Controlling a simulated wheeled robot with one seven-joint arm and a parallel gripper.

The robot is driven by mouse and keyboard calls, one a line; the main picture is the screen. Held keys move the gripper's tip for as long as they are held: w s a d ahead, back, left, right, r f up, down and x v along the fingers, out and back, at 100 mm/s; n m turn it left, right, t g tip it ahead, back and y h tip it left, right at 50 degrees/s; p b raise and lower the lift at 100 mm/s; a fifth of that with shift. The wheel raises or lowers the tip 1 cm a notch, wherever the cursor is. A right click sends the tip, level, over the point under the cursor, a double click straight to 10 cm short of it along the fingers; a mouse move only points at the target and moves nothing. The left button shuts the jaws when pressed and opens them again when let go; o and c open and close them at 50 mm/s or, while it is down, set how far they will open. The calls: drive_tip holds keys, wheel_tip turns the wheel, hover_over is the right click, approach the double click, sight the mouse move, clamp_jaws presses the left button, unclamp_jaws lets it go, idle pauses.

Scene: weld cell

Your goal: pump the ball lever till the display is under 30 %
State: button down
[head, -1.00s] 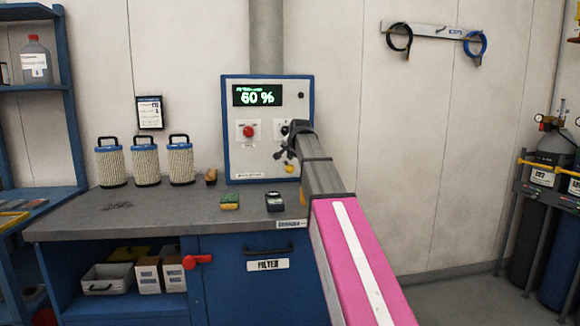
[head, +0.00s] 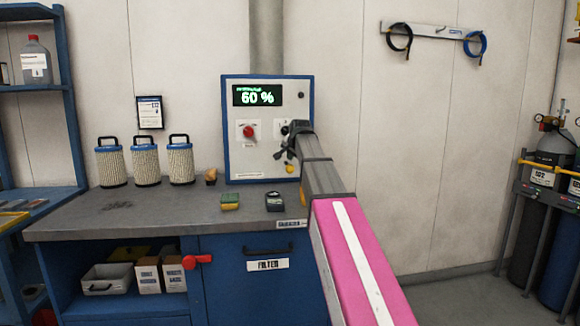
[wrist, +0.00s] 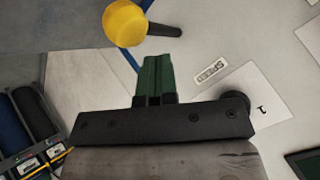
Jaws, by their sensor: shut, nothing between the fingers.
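The ball lever has a yellow ball (wrist: 124,23) on a short dark rod in the wrist view. In the head view the ball (head: 290,168) shows low on the right of the blue-framed panel (head: 240,157). The green display (head: 257,96) on the panel reads 60 %. My gripper (head: 284,154) is in front of the panel's right side, just above the ball. In the wrist view its fingers (wrist: 157,62) are together with nothing between them, and the ball is apart from them, to the upper left. My arm hides part of the panel's right side.
A red button (head: 249,132) is on the panel's left. Three filter cartridges (head: 146,166), a green-yellow sponge (head: 230,201) and a small dark device (head: 275,202) stand on the grey bench (head: 160,217). Gas cylinders (head: 543,200) stand at the far right.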

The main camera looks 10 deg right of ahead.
sight(291, 167)
drive_tip(key=shift+f, duration=0.1)
drive_tip(key=shift+f, duration=0.3)
drive_tip(key=shift+f, duration=2.25)
idle(2.8)
drive_tip(key=shift+r, duration=2.7)
drive_tip(key=shift+r, duration=2.5)
